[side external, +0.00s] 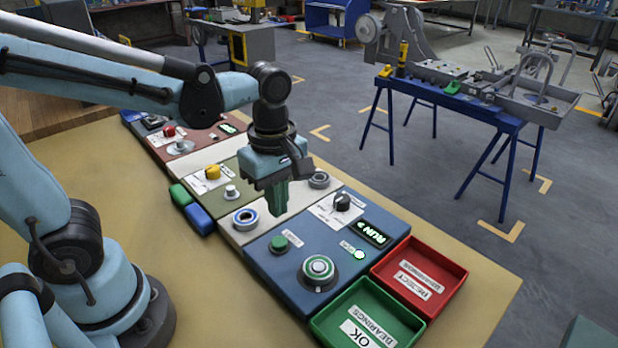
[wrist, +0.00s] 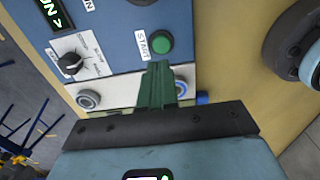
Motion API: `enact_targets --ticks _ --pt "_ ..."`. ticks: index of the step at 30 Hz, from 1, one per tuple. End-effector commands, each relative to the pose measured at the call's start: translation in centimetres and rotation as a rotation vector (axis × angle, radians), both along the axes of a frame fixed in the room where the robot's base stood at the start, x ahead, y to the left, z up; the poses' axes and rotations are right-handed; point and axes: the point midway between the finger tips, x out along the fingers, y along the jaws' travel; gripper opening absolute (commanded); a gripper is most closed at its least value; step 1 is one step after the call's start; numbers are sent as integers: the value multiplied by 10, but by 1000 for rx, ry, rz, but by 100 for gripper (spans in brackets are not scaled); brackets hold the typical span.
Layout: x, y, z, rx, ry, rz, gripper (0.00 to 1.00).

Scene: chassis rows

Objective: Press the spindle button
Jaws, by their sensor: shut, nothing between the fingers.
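The blue panel (side external: 290,295) carries a green push button (side external: 279,242), a dark rotary knob (side external: 342,201), a lit RUN display (side external: 370,233) and a round spindle-like part with a green and white ring (side external: 318,268). In the wrist view the green button (wrist: 161,43) has a START label beside it; no label reading "spindle" is legible. My gripper (side external: 278,211) points down with its green fingers together and empty. It hangs above the panels, behind the green button in the side view. In the wrist view the fingertips (wrist: 158,68) appear just short of the button; contact is not seen.
A blue-ringed bearing (side external: 245,218) and a grey ring (side external: 319,180) lie on the pale strip near the gripper. Green (side external: 330,320) and red (side external: 440,262) trays adjoin the panel's near and right edges. Olive and maroon panels with yellow (side external: 213,172) and red (side external: 169,131) buttons lie behind.

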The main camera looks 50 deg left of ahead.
Motion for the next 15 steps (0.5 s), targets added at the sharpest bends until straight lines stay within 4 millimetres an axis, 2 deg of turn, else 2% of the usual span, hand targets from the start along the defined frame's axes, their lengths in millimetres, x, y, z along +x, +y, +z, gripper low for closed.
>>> enact_targets --ticks 9,15 --pt "0 0 43 0 1 0 0" --pt "-1 0 56 0 1 0 0"
